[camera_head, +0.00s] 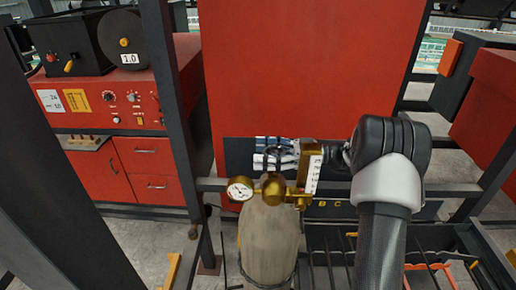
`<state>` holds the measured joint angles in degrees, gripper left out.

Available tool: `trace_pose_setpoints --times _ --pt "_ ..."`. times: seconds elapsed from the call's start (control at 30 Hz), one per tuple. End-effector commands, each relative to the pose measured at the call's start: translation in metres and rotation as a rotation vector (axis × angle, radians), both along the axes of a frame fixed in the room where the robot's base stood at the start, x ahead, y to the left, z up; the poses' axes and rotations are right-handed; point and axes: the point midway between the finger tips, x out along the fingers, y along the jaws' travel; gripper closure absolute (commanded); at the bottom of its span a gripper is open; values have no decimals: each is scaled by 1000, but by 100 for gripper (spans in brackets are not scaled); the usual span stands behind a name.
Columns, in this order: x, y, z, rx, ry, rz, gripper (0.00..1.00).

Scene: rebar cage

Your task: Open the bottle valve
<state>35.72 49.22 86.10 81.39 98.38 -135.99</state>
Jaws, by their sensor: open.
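A pale, worn gas bottle (268,245) stands upright at the lower middle of the head view. A brass valve (273,188) sits on its top. A round white pressure gauge (240,189) is on the valve's left side, and a brass regulator with a white scale tube (312,174) is on its right. My arm comes up from the lower right and bends left. My gripper (276,158) is partly hidden behind the regulator, and appears open and empty just above the valve in the picture. Its distance from the valve in depth is hard to judge.
Dark upright frame posts (178,100) stand at left. A red machine with knobs and drawers (105,95) is behind them, and a large red panel (305,70) rises behind the bottle. A dark bar runs across near valve height. Rebar (345,265) lies right of the bottle.

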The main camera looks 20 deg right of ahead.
Motion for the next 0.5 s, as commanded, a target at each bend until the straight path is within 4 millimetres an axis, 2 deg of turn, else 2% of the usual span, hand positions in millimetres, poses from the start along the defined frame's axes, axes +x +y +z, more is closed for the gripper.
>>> trace_pose_setpoints --times 0.2,0.5 --pt "7 15 0 0 1 0 39" --pt "7 16 0 0 0 0 41"
